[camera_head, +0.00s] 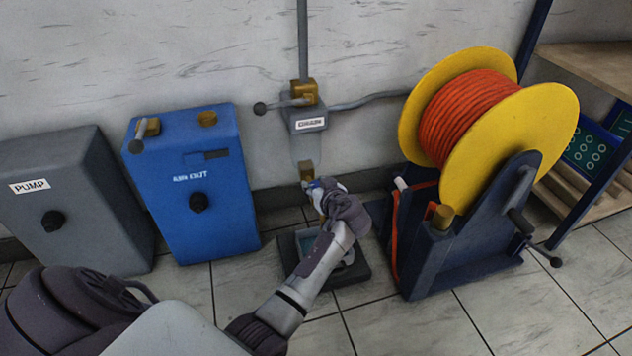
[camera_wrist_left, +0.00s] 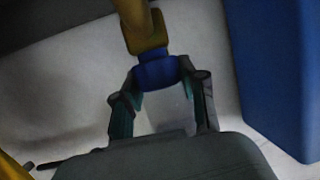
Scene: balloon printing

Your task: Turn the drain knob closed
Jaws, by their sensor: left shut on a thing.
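The drain knob looks to be the blue piece (camera_wrist_left: 157,70) at the end of a brass fitting (camera_wrist_left: 146,28) in the left wrist view. In the head view the brass fitting (camera_head: 306,170) stands low in front of the wall, with a little blue (camera_head: 312,184) showing below it. My left gripper (camera_wrist_left: 160,82) is shut on the blue knob, one finger on each side. In the head view my left gripper (camera_head: 320,188) is at the fitting and partly hides the knob. How far the knob is turned cannot be told. My right gripper is not in view.
A labelled grey box (camera_head: 310,122) with a brass valve (camera_head: 304,92) is on the wall above. A blue cabinet (camera_head: 190,220) and a grey pump box (camera_head: 90,220) stand left. A yellow reel (camera_head: 540,125) with orange hose (camera_head: 470,115) stands right. A dark tray (camera_head: 352,272) lies below my gripper.

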